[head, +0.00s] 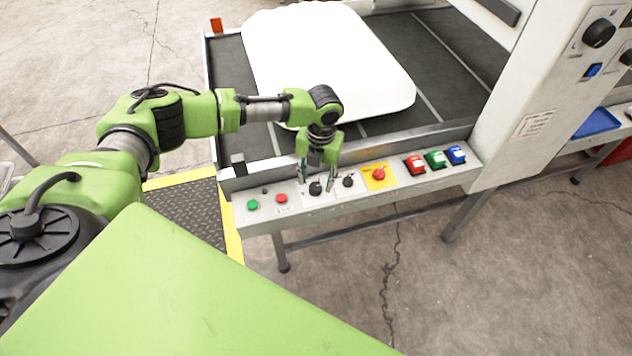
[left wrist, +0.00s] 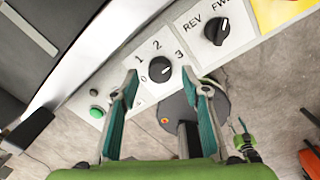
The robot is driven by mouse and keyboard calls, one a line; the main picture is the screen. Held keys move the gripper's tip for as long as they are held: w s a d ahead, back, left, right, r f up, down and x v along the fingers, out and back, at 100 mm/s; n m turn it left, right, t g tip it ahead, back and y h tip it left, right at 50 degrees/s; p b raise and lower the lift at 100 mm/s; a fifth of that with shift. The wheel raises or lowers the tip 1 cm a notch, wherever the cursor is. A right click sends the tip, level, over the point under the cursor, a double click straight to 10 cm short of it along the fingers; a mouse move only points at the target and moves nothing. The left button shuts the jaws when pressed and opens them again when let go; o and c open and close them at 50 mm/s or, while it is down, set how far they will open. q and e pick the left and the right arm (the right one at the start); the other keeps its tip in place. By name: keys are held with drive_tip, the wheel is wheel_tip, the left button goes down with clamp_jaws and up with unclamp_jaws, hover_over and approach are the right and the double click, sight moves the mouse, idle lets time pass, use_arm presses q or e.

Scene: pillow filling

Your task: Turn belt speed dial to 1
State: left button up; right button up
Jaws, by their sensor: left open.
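The belt speed dial (head: 315,189) is a black knob on a white plate on the front control panel. In the left wrist view the dial (left wrist: 160,69) has the marks 0, 1, 2 and 3 around it. Its pale pointer line appears turned toward the 3 side. My left gripper (head: 317,182) points down over the dial. Its fingers are open, one on each side of the dial in the left wrist view (left wrist: 159,76). I cannot tell whether they touch it.
A REV/FWD knob (left wrist: 217,30) sits beside the dial. Green (head: 252,205) and red (head: 282,198) buttons lie left of it. A red emergency button (head: 379,174) on yellow and several coloured switches lie right. A white pillow (head: 330,60) rests on the belt behind.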

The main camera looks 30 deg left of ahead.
use_arm(q)
drive_tip(key=shift+f, duration=1.05)
drive_tip(key=c, duration=1.1)
